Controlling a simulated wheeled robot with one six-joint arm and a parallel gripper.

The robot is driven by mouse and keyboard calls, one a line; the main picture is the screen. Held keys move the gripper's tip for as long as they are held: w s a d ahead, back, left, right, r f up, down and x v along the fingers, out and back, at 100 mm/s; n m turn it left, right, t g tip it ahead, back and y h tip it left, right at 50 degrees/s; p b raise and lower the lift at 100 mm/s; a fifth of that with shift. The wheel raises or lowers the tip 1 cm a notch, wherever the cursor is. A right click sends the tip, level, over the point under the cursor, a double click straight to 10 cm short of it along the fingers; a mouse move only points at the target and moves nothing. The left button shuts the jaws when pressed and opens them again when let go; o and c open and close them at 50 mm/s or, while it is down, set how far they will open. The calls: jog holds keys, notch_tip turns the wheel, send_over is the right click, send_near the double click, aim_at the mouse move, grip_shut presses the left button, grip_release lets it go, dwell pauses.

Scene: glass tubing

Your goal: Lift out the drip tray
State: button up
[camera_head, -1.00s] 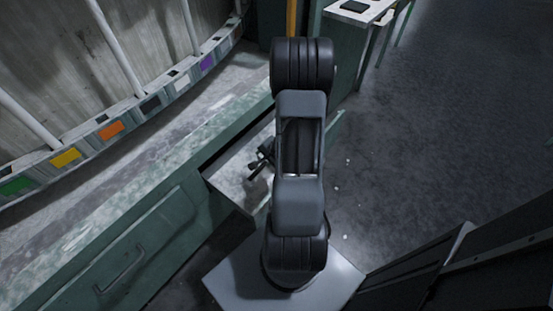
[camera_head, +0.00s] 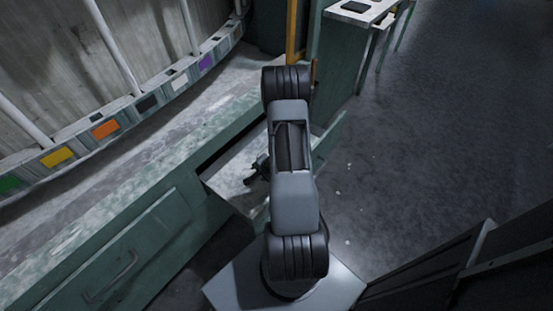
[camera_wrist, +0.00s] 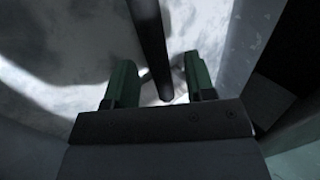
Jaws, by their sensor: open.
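A drawer (camera_head: 230,205) stands pulled out from the green bench. A pale grey, mottled surface (camera_head: 222,182) shows inside it; I cannot tell whether this is the drip tray or the drawer floor. My gripper (camera_head: 250,178) is over the open drawer, partly hidden by my arm. In the wrist view my gripper (camera_wrist: 160,80) is open, its two green fingers apart above the pale surface (camera_wrist: 60,62). A dark bar (camera_wrist: 152,45) runs from the top edge down between the fingers. I cannot tell whether they touch it or what it belongs to.
The green bench has a closed drawer front with a handle (camera_head: 112,279) at lower left. Coloured labels, such as an orange one (camera_head: 105,129), line the strip behind the bench. A green cabinet (camera_head: 338,50) stands at the back.

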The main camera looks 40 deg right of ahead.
jog(key=shift+w+f, duration=0.4)
jog(key=shift+f, duration=0.2)
grip_shut()
jog(key=shift+r, duration=0.1)
